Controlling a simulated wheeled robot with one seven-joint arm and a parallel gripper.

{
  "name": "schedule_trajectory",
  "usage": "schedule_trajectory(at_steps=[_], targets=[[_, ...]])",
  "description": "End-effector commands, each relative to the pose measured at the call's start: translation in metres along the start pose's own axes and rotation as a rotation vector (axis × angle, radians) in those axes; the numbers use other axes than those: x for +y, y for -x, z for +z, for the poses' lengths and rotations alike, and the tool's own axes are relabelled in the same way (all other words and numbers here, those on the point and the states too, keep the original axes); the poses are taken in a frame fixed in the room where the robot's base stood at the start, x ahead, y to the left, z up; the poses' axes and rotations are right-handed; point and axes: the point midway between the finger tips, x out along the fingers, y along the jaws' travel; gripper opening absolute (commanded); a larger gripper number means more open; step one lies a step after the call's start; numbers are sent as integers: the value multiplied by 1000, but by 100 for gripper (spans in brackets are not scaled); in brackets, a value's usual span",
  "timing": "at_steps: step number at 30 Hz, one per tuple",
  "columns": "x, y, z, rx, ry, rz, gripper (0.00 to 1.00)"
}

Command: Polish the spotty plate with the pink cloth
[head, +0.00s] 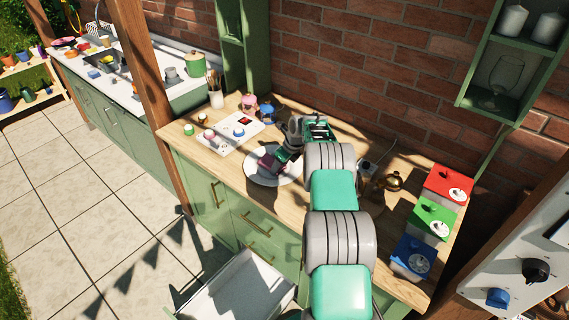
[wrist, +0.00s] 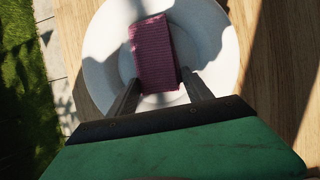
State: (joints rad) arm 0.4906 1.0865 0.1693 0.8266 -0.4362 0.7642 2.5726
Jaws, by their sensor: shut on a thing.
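The pink cloth (wrist: 154,55) is a folded block over the middle of the white plate (wrist: 223,40) in the wrist view. My gripper (wrist: 160,84) is shut on the cloth, a finger on each side of its near end. The cloth looks to be at the plate's surface, but I cannot tell if it touches. In the head view the cloth (head: 268,161) shows in part at my gripper (head: 276,158), above the plate (head: 257,177) on the wooden counter. Shadows fall on the plate, and I cannot make out spots.
A white panel with knobs (head: 229,135) lies left of the plate. Pink (head: 249,104) and blue (head: 267,111) items stand behind it. A brass pot (head: 393,181) sits near the wall.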

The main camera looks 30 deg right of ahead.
Motion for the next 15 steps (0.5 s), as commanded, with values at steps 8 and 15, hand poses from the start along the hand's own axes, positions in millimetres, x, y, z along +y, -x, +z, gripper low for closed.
schedule_trajectory(at_steps=[8,15], targets=[[12,-1,0,3,-1,3,33],[11,31,14,0,0,0,33]])
